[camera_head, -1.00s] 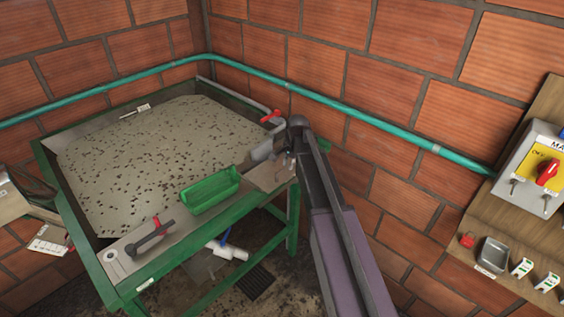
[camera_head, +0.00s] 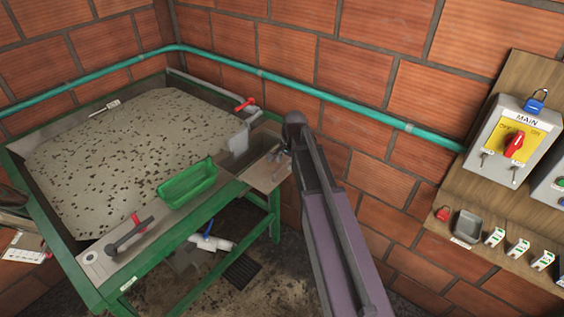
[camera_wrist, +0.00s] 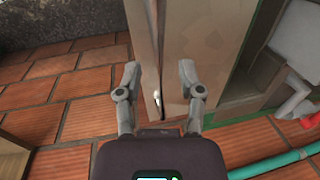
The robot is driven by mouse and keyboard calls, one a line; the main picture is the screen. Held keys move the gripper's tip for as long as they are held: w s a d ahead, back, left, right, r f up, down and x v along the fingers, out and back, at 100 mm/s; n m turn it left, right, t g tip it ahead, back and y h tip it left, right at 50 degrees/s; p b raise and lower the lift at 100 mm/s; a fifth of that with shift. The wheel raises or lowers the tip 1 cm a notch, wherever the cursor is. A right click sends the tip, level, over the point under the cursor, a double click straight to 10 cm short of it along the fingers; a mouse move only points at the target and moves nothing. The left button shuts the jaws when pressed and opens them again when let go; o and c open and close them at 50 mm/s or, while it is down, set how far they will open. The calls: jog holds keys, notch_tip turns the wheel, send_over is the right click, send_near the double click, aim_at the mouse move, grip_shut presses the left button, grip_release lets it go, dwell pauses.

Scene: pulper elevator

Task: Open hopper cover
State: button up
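A green-framed tank (camera_head: 84,272) holds a pale gritty mass with dark specks. A grey plate (camera_head: 238,141) stands at its right end, and a flat tan-grey panel (camera_head: 262,172) lies at the same corner. I cannot tell which part is the hopper cover. My gripper (camera_head: 281,156) is just above the right end of this panel, partly hidden by my arm. In the wrist view my gripper (camera_wrist: 160,76) is open and empty, with the edge of a tan panel (camera_wrist: 200,40) behind and between its fingers. I cannot tell whether they touch it.
A green tray (camera_head: 188,184) and a dark handle (camera_head: 130,235) lie on the tank's front ledge. A red valve handle (camera_head: 245,104) and a teal pipe (camera_head: 330,98) run close to the brick wall behind. A MAIN switch box (camera_head: 514,139) hangs at right.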

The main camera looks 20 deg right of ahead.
dwell(0.4)
send_over(261, 160)
jog(key=shift+w, duration=0.3)
jog(key=shift+s+r+p, duration=0.2)
jog(key=shift+r+p, duration=0.35)
jog(key=shift+p, duration=0.05)
notch_tip(261, 160, up, 12)
jog(key=s+d+r+p, duration=0.1)
jog(key=s+d+p, duration=0.1)
jog(key=p, duration=1)
jog(key=s+f+n+g+b, duration=0.1)
jog(key=s+f+n+b, duration=0.4)
jog(key=s+f+b, duration=0.8)
jog(key=s+a+f+n+h+b, duration=0.1)
jog(key=s+f+n+b, duration=0.4)
jog(key=s+f+b, duration=0.8)
notch_tip(261, 160, down, 8)
jog(key=b, duration=0.6)
jog(key=shift+n+g+b, duration=0.4)
jog(key=shift+a, duration=0.1)
